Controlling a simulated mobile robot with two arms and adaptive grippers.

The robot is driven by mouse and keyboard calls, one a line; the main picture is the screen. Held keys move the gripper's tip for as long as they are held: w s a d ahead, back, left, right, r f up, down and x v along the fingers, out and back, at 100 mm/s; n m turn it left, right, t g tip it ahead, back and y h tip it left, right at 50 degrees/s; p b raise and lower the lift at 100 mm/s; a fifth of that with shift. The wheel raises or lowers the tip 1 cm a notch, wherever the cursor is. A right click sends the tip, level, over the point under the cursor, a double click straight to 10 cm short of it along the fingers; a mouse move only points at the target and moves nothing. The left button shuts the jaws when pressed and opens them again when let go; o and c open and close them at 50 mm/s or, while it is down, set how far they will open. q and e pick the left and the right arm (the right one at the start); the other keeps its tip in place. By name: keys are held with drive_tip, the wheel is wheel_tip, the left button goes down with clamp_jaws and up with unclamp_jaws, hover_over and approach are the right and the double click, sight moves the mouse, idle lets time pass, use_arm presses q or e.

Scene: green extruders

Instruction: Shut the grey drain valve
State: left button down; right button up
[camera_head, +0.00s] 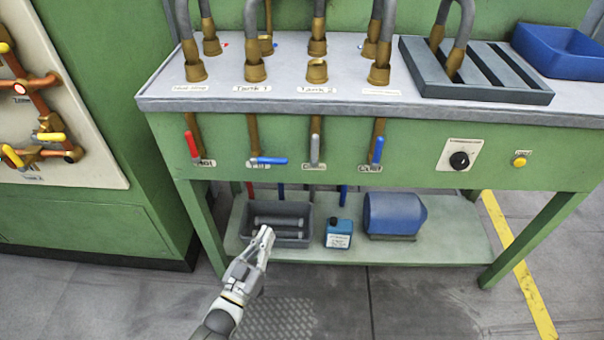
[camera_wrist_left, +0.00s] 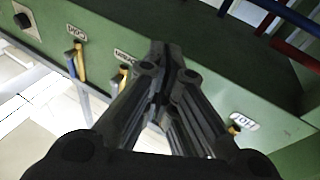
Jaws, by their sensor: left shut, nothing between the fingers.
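The grey drain valve handle (camera_head: 315,150) hangs straight down, in line with its brass pipe, on the green front panel below the bench top. My left gripper (camera_head: 263,236) is shut and empty. In the head view it appears below and left of the grey handle, over the lower shelf's grey bin, apart from the handle. In the left wrist view the shut fingers (camera_wrist_left: 165,70) cover the middle of the picture. A brass pipe (camera_wrist_left: 126,72) under a label shows just left of them; its handle is hard to make out. My right gripper is not in view.
Beside the grey handle are a red handle (camera_head: 191,144) pointing down, a blue handle (camera_head: 268,160) lying level and a steep blue handle (camera_head: 378,149). The lower shelf holds a grey bin (camera_head: 296,241), blue bottle (camera_head: 338,234) and blue container (camera_head: 394,213). Floor in front is clear.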

sight(315, 150)
use_arm(q)
wheel_tip(315, 150, up, 14)
drive_tip(key=s+d+m+t+h+b, duration=0.2)
drive_tip(key=m+t+h+b, duration=0.1)
drive_tip(key=h, duration=0.4)
drive_tip(key=shift+s+d+t+b, duration=0.25)
drive_tip(key=shift+d+t+b, duration=0.05)
drive_tip(key=shift+b, duration=0.55)
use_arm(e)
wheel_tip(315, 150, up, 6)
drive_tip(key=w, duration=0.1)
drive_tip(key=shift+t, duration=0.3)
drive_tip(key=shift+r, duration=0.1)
use_arm(q)
drive_tip(key=w+d+f+x, duration=0.1)
drive_tip(key=f+x, duration=0.1)
drive_tip(key=x, duration=1.1)
drive_tip(key=shift+w, duration=0.2)
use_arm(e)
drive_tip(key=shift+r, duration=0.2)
